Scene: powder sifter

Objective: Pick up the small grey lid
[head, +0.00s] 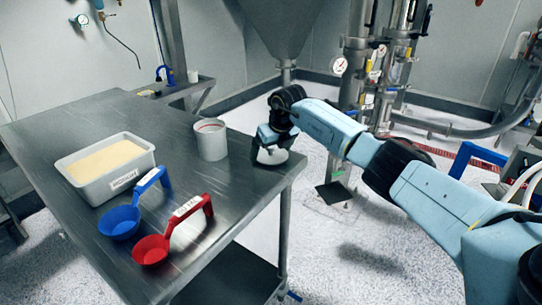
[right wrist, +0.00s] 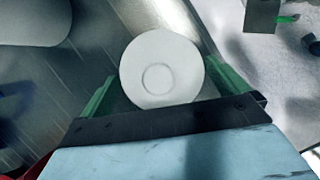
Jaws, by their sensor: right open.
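The small grey lid (head: 272,156) is a pale round disc lying on the metal table (head: 232,222) near its right corner. In the right wrist view the lid (right wrist: 161,68) shows a raised ring in its middle. My right gripper (head: 266,150) is above the lid in the head view. In the right wrist view my right gripper (right wrist: 165,85) is open, with one green finger on each side of the lid. I cannot tell whether the fingers touch it. My left gripper is not in view.
A light grey cup (head: 211,140) stands left of the lid. A tub of pale powder (head: 105,160), a blue scoop (head: 121,222) and a red scoop (head: 152,249) are further left. The table's right edge is close to the lid.

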